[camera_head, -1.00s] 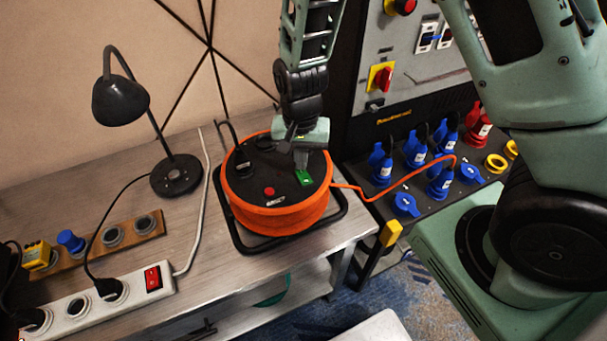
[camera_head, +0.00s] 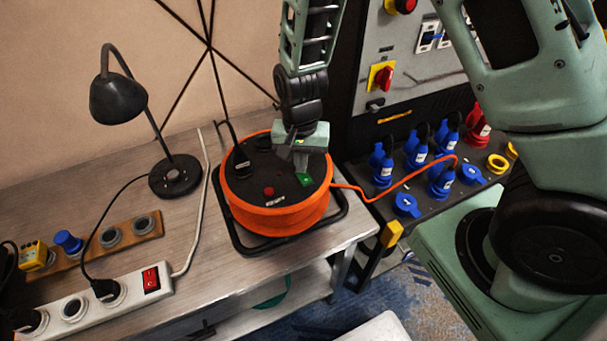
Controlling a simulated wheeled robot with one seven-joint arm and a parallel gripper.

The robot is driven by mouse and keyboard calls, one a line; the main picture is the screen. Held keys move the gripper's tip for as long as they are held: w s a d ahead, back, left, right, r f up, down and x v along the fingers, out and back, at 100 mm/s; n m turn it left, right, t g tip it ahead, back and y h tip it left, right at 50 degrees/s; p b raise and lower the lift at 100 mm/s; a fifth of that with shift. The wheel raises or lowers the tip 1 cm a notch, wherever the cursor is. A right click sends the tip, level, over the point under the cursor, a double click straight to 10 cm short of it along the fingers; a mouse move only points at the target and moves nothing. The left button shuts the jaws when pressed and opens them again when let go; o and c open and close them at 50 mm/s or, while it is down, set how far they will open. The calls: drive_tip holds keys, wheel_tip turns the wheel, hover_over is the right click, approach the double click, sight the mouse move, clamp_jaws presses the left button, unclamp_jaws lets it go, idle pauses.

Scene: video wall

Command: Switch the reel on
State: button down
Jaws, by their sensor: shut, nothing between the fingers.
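The orange cable reel (camera_head: 275,220) sits on its black stand on the metal table. Its black top carries a green switch (camera_head: 305,180), a red button (camera_head: 268,191) and a black plug (camera_head: 240,160) at the left. My gripper (camera_head: 301,165) is shut and empty, pointing down over the right part of the reel's top. Its fingertips are just behind the green switch; I cannot tell whether they touch it. The gripper hides part of the top behind the switch.
A black lamp (camera_head: 174,175) and a white power strip (camera_head: 95,303) with a red switch stand at the left. An orange cable (camera_head: 400,186) runs right to a panel with blue plugs (camera_head: 415,150).

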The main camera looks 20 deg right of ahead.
wheel_tip(320, 180, up, 7)
drive_tip(key=p, duration=0.6)
drive_tip(key=shift+p, duration=0.3)
idle(0.4)
drive_tip(key=s+a+r+n+y+b, duration=0.2)
drive_tip(key=s+a+r+n+b, duration=0.1)
drive_tip(key=s+a+r+n, duration=0.5)
drive_tip(key=s+d+r+n+h+b, duration=0.1)
drive_tip(key=s+r+n, duration=0.4)
drive_tip(key=s, duration=0.7)
drive_tip(key=shift+d+r+n, duration=0.2)
drive_tip(key=shift+d+n, duration=0.15)
drive_tip(key=shift+n, duration=0.05)
